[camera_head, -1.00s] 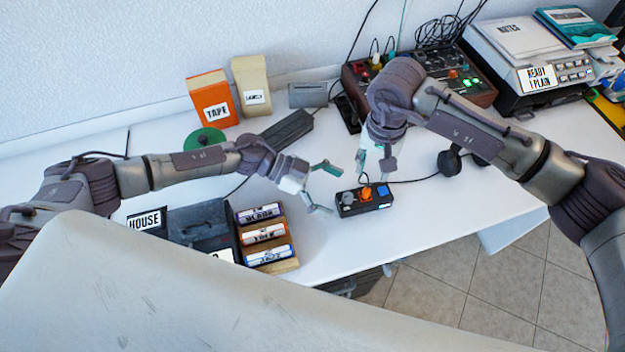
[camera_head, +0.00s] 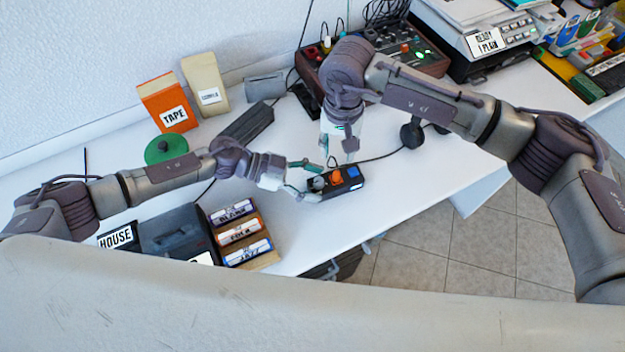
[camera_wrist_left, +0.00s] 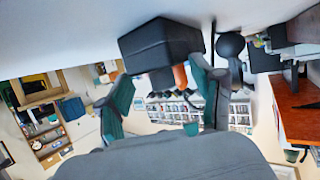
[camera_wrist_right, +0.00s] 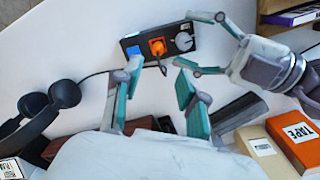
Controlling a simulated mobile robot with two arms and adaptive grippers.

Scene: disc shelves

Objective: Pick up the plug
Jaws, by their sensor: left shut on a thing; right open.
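A small black box (camera_head: 352,187) with an orange plug (camera_head: 336,176), a grey knob and a blue button lies on the white desk.
Black headphones (camera_wrist_right: 50,105) lie to the right of the box in the head view. A mixer (camera_head: 425,60), tape boxes (camera_head: 168,102) and a dark bar (camera_head: 247,122) stand behind. A cartridge rack (camera_head: 262,262) stands front left.

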